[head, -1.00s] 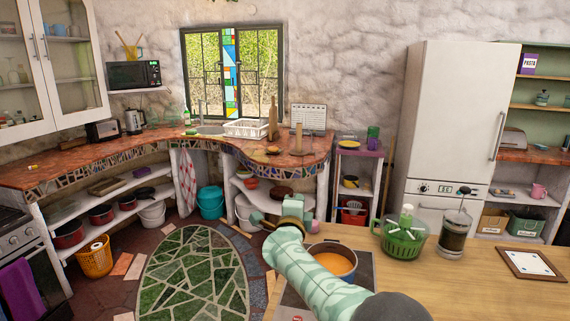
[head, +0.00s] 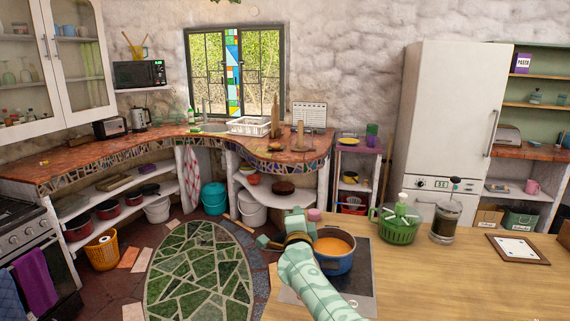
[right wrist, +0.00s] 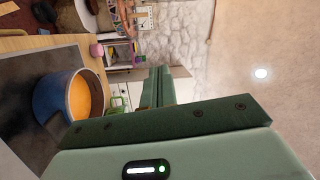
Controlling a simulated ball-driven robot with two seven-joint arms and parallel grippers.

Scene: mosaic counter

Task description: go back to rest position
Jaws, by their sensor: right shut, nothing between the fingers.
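My right gripper (head: 285,228) is pale green and hangs over the near left side of the wooden counter, just left of the blue pot. In the right wrist view its two fingers (right wrist: 158,86) are together with nothing between them. My left gripper is not in view. The blue pot (head: 338,262) holds orange soup and stands on the dark hob; it also shows in the right wrist view (right wrist: 48,100). My right forearm hides part of the hob.
A framed white card (head: 518,249) lies farther right. A pink cup (head: 314,214) is close behind the gripper. The counter's right front is clear.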

